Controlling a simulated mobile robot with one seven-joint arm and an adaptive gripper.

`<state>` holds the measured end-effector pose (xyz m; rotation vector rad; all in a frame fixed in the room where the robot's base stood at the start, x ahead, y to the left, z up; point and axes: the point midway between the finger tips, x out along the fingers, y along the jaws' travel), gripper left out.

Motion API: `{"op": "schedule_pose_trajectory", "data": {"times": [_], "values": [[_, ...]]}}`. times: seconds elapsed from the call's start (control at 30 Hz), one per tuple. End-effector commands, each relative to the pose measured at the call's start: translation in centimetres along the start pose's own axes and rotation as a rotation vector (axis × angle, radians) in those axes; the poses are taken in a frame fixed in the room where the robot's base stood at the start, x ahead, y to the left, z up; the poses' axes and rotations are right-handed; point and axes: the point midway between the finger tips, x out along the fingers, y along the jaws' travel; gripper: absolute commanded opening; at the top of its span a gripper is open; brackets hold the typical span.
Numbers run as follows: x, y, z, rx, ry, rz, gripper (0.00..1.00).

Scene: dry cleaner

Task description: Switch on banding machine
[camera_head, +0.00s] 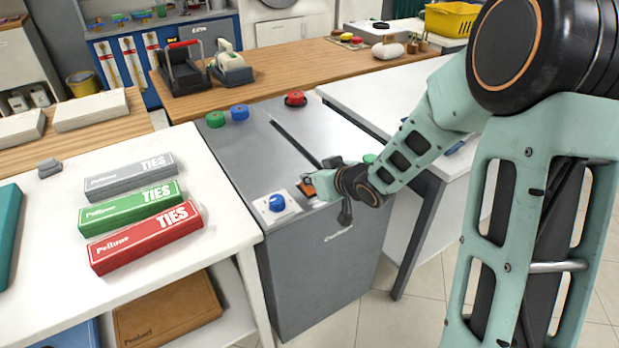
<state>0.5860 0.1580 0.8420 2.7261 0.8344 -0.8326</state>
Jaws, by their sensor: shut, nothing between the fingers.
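The banding machine (315,235) is a grey metal cabinet in the middle, with a dark slot along its top. A blue knob (277,203) sits on a white plate at its front left top corner. An orange part (307,187) shows just right of the plate, at the end of my arm; I cannot tell whether it is a switch or touched. My gripper (318,186) is shut and empty, low over the front of the machine's top, to the right of the blue knob. My wrist partly hides the machine's front right corner.
Green (215,119), blue (239,112) and red (295,98) round pieces sit at the machine's back edge. A white table (200,243) at left holds boxes of ties (146,237). Another white table (388,93) stands right. A wooden counter (283,68) is behind.

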Motion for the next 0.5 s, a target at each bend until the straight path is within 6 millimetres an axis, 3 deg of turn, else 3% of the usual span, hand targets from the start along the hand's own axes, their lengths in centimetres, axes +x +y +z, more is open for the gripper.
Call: {"op": "schedule_pose_trajectory", "data": {"times": [0.5], "values": [[0.58,0.02,0.31,0.001,-0.079,0.000,0.00]]}}
